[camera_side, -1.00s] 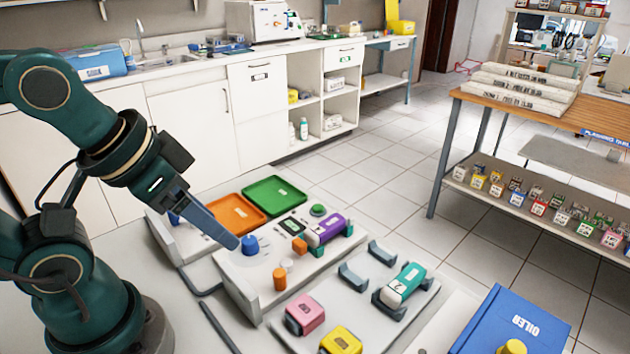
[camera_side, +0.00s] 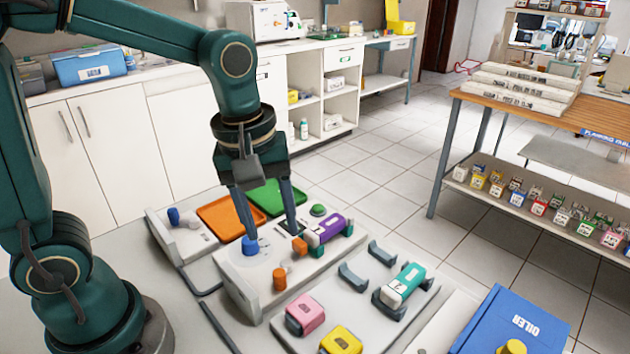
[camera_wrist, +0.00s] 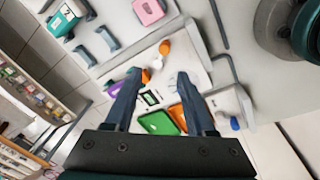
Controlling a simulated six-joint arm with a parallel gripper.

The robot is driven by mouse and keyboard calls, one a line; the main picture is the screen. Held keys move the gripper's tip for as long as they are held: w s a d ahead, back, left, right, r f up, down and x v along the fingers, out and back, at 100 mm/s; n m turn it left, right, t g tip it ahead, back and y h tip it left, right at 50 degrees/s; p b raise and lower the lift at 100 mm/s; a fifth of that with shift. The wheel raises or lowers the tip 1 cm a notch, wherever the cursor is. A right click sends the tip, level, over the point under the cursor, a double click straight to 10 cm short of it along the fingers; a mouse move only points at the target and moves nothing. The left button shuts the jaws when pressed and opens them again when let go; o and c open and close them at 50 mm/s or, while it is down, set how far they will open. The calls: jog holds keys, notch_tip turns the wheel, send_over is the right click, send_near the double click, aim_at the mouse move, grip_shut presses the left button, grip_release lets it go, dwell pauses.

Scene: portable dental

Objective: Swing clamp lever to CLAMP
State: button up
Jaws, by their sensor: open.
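The pale fixture box (camera_side: 240,285) stands in front of my arm. The orange post also shows in the wrist view (camera_wrist: 164,47). I cannot read a CLAMP mark or tell which piece is the clamp lever. A purple block (camera_side: 326,230) sits at the box's far right end. My gripper (camera_side: 272,238) points down over the box, open, with one finger near the blue knob and the other near the dark-orange piece. The wrist view (camera_wrist: 158,74) shows nothing clearly held.
An orange tray (camera_side: 231,217) and a green tray (camera_side: 279,198) lie behind the box. A second pale box with a blue knob (camera_side: 173,216) is at left. Pink (camera_side: 305,314), yellow (camera_side: 341,341) and teal (camera_side: 403,284) blocks sit at the front right, beside empty holders.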

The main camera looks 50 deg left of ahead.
aim_at(279, 272)
jog(key=shift+w+d+f+g, duration=0.15)
jog(key=shift+f+g, duration=0.15)
jog(key=shift+f, duration=0.35)
jog(key=shift+w+d+f+g, duration=0.15)
jog(key=shift+f+g, duration=0.15)
jog(key=shift+f, duration=0.3)
jog(key=shift+s+f, duration=0.15)
jog(key=shift+f, duration=2.85)
grip_shut()
